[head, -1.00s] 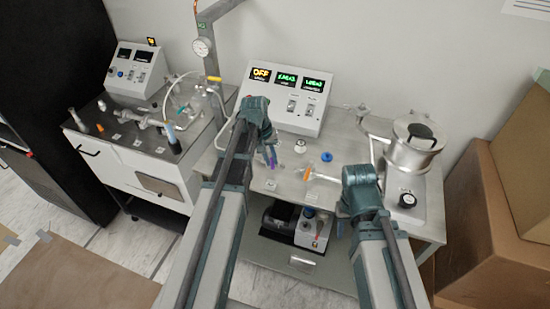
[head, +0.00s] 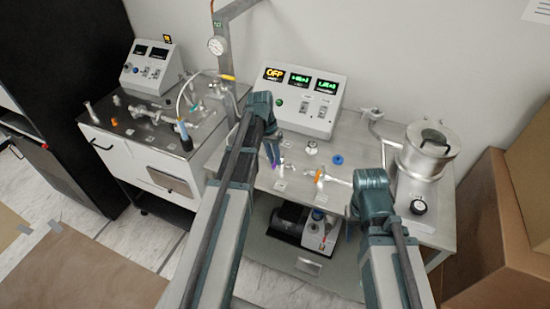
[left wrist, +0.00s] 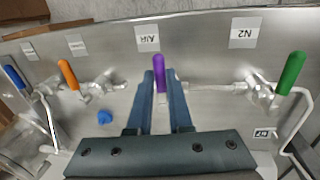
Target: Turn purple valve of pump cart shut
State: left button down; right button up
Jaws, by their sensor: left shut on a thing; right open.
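The purple valve handle (left wrist: 158,72) shows in the left wrist view between the fingertips of my left gripper (left wrist: 160,78), which is shut on it. The handle points up in that picture, across the line of metal tubing, beside the AIR label (left wrist: 147,38). In the head view my left gripper (head: 272,155) reaches down onto the pump cart (head: 262,182), and its fingers mostly hide the purple handle. My right gripper (head: 351,215) is open and empty above the cart's front edge, right of the orange handle.
An orange handle (left wrist: 67,74), a blue handle (left wrist: 14,77) and a green handle (left wrist: 291,72) are along the tubing. A blue knob (left wrist: 105,117) is near. The control box (head: 300,100) stands behind, the metal chamber (head: 425,150) at right, cardboard boxes (head: 490,240) further right.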

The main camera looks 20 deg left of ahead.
pick_arm(q)
jog(key=c, duration=0.8)
grip_release()
jog(key=shift+c, duration=0.2)
notch_tip(320, 180, up, 14)
jog(key=a+p, duration=0.2)
jog(key=p, duration=1.1)
jog(key=shift+a+f+p, duration=0.2)
jog(key=shift+a+p, duration=0.1)
jog(key=shift+a, duration=0.1)
jog(key=shift+d+f, duration=0.1)
